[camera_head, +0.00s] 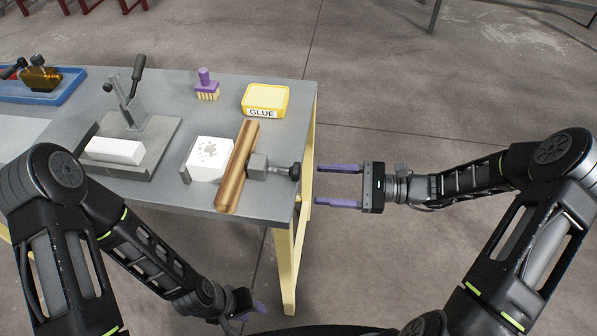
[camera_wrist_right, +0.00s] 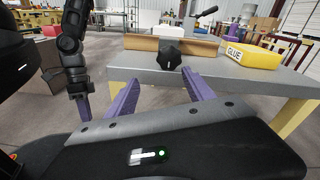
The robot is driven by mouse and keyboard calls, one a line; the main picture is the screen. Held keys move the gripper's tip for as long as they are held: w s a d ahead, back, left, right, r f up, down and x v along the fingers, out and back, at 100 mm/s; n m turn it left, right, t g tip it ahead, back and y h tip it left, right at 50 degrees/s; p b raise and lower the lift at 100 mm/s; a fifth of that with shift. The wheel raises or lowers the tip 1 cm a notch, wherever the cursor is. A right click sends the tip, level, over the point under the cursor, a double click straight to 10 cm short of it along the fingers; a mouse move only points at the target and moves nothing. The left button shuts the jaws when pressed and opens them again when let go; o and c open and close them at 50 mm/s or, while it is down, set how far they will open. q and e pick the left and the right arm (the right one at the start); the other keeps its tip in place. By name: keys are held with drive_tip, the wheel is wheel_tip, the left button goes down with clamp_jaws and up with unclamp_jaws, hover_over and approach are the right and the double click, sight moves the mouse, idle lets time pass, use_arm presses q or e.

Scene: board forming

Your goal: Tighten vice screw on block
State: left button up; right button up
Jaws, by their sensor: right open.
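The vice screw (camera_head: 294,171) has a dark knob at the right edge of the table; the knob also shows in the right wrist view (camera_wrist_right: 168,55). Its grey vice body (camera_head: 259,166) sits against a wooden bar (camera_head: 238,168). A white block (camera_head: 208,157) with grey specks lies left of the bar, with a grey jaw on its far left side. My right gripper (camera_head: 338,186) is open and empty, right of the knob and apart from it, with its purple fingers pointing at it. My left gripper (camera_head: 252,309) hangs low in front of the table; its finger gap is unclear.
On the table (camera_head: 300,110) stand a yellow glue box (camera_head: 265,99), a purple brush (camera_head: 206,86) and a lever press (camera_head: 132,100) with a white block (camera_head: 115,151). A blue tray (camera_head: 75,80) is at the far left. The floor right of the table is clear.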

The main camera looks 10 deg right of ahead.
sight(300, 172)
drive_tip(key=shift+w+d+r+t+y, duration=0.15)
drive_tip(key=shift+w+d+r+t, duration=0.1)
drive_tip(key=shift+r, duration=0.3)
drive_tip(key=shift+w+d+r+t+y, duration=0.15)
drive_tip(key=shift+w+d+r, duration=0.1)
drive_tip(key=shift+r, duration=0.3)
drive_tip(key=shift+p+x, duration=0.5)
drive_tip(key=shift+x, duration=3.4)
drive_tip(key=shift+f, duration=0.1)
clamp_jaws()
